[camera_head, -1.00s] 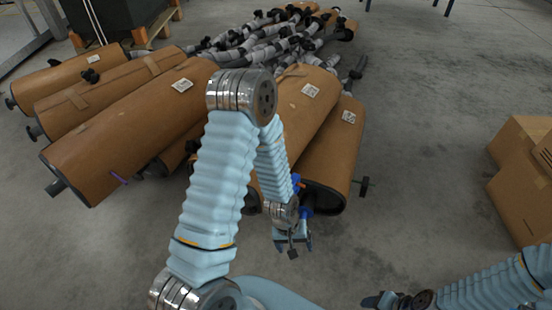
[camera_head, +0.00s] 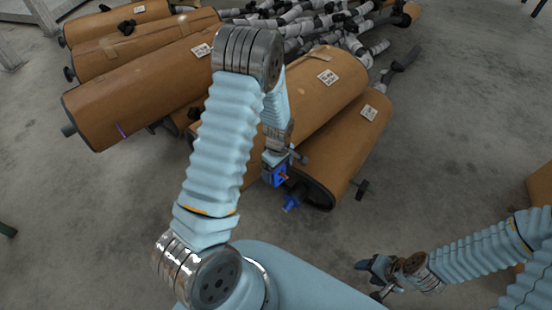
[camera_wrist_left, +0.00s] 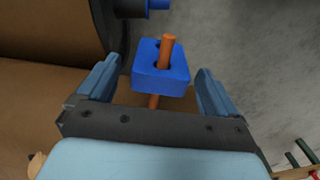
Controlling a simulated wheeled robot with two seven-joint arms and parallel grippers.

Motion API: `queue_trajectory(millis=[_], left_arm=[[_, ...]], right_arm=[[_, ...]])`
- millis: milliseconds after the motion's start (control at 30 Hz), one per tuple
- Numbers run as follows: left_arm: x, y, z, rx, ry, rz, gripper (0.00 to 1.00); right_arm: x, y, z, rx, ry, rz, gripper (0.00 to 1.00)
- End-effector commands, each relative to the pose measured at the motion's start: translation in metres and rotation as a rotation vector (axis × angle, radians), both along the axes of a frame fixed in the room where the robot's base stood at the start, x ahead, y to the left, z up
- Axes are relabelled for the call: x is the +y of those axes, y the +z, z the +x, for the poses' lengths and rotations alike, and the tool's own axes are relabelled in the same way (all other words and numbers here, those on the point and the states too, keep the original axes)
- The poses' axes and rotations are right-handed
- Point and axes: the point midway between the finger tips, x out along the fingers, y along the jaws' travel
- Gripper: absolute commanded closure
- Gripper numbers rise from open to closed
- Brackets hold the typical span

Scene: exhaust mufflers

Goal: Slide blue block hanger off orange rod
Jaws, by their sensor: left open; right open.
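The blue block hanger (camera_wrist_left: 162,76) is a squarish block with an orange rod (camera_wrist_left: 168,46) through it, seen in the left wrist view. The rod sticks out above and below the block. My left gripper (camera_wrist_left: 160,84) is open, one finger on each side of the block with a visible gap to both. In the head view the block (camera_head: 273,176) shows at my left gripper (camera_head: 280,160), by the end of a brown muffler. My right gripper (camera_head: 372,278) is low at the right, empty and away from the mufflers.
Several brown mufflers (camera_head: 130,90) with grey pipes lie in a pile on the concrete floor. A separate blue fitting (camera_head: 291,203) sticks out from the nearest muffler's end (camera_head: 318,192). A cardboard box (camera_head: 541,187) stands at the right edge. The floor between is clear.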

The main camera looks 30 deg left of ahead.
Motion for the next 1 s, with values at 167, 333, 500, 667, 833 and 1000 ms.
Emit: queue_trajectory(millis=[167,333,500,667,833,1000], left_arm=[[0.000,-0.024,0.000,0.000,0.001,0.000,0.06],[0.000,-0.032,0.000,-0.001,0.000,0.000,0.06],[0.000,-0.033,0.000,-0.001,0.000,0.000,0.06],[0.000,-0.032,0.000,-0.001,0.000,0.000,0.20],[0.000,-0.032,0.000,-0.001,0.000,0.000,0.46],[0.000,-0.032,0.000,-0.001,0.000,0.000,0.63]], right_arm=[[0.000,-0.001,0.000,-0.001,0.000,0.000,0.45],[0.000,-0.002,0.000,-0.001,0.000,0.000,0.45],[0.000,-0.002,0.000,-0.001,-0.001,0.000,0.45],[0.000,-0.002,0.000,-0.001,0.000,0.000,0.45],[0.000,-0.002,0.000,-0.001,-0.001,0.000,0.45],[0.000,-0.002,0.000,-0.001,-0.001,0.000,0.45]])
